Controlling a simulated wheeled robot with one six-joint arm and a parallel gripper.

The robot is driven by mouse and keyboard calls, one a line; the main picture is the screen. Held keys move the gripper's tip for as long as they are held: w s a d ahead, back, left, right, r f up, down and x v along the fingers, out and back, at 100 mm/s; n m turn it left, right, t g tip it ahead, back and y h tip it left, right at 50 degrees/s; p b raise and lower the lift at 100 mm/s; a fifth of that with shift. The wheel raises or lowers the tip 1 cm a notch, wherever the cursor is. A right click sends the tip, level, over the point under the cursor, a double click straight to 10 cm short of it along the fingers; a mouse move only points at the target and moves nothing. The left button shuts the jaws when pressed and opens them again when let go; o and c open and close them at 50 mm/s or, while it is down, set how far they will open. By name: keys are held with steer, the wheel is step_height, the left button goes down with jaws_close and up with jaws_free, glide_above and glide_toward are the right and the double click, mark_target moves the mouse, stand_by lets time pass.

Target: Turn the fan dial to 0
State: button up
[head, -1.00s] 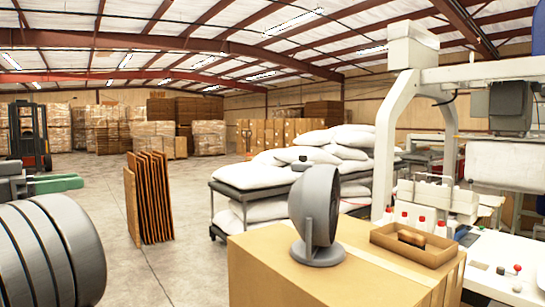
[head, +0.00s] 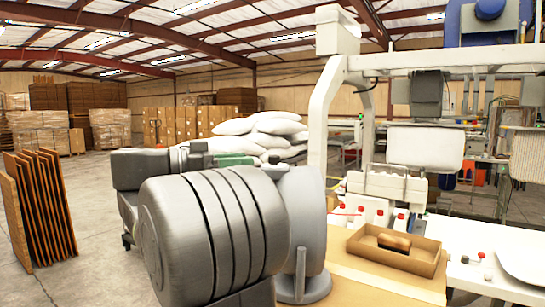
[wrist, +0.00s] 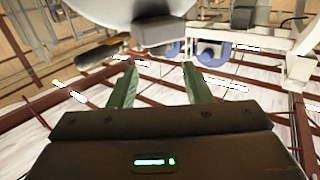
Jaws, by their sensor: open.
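The grey fan (head: 308,220) stands on its round base on a cardboard box (head: 375,288). My arm covers its left side in the head view, and the dial cannot be made out there. In the wrist view, which is upside down, the fan's pale round housing (wrist: 95,8) is at the top. A grey block (wrist: 158,31) sticks out from it; I cannot tell whether this is the dial, and no setting is readable. My gripper (wrist: 160,76) is open and empty, its green fingers apart from the housing. In the head view, a green finger (head: 233,160) shows just left of the fan.
A tray (head: 380,259) with a brush (head: 394,242) lies on the box to the right of the fan. A white machine frame (head: 325,110) and worktable stand beyond. White sacks (head: 265,132) are stacked behind my arm. Cardboard sheets (head: 38,208) stand at left, with open floor beside them.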

mark_target(274, 158)
steer(key=p+x, duration=0.1)
steer(key=x, duration=0.7)
steer(key=shift+d+r, duration=0.1)
steer(key=shift+d, duration=0.25)
steer(key=shift+c, duration=0.2)
steer(key=c, duration=0.9)
steer(key=shift+b, duration=0.35)
